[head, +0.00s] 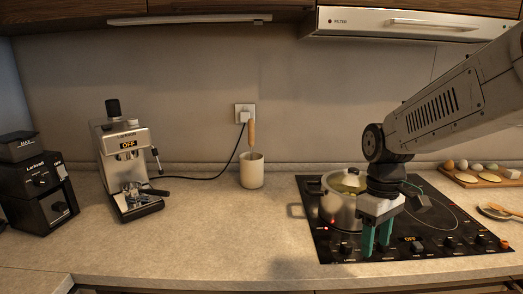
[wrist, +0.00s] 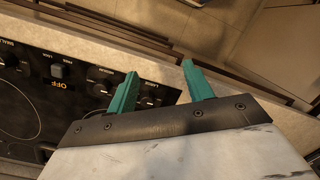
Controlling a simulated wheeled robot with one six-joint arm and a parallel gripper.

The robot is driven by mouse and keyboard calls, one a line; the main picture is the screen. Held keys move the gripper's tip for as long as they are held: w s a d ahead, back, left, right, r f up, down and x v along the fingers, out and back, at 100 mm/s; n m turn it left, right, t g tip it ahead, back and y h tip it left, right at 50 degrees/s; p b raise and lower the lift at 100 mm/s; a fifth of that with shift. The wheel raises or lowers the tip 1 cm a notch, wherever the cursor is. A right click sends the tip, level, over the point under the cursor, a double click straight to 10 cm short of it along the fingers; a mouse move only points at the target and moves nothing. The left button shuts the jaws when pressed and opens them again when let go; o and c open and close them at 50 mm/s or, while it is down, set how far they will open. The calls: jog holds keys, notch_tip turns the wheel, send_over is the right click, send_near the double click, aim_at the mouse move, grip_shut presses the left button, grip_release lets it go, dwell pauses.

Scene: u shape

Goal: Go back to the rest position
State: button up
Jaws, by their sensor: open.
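My gripper (head: 376,240) has two green fingers and points down over the front of the black cooktop (head: 440,236), in front of the steel pot (head: 337,208). In the wrist view my gripper (wrist: 158,84) shows its fingers apart with nothing between them. The front edge of the cooktop (wrist: 20,125) and its knobs lie beneath and beside it there. The pot stands on the left part of the cooktop, partly hidden by my gripper, and something yellowish shows inside it.
A white holder (head: 252,172) with a wooden-handled utensil stands mid-counter. A coffee machine (head: 128,165) and a black grinder (head: 40,192) are at the left. A board with eggs (head: 483,177) lies at the right. A range hood (head: 400,24) is above.

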jog(key=s+d+r+m+t, duration=0.1)
jog(key=s+r+m, duration=0.1)
jog(key=s, duration=0.7)
jog(key=s+d+r+m+t, duration=0.1)
jog(key=s+r+m+t, duration=0.1)
jog(key=s, duration=0.8)
jog(key=r+m, duration=0.1)
jog(key=m, duration=0.1)
jog(key=shift+s+r+m, duration=0.25)
jog(key=shift+r+m, duration=0.05)
jog(key=shift+r, duration=0.05)
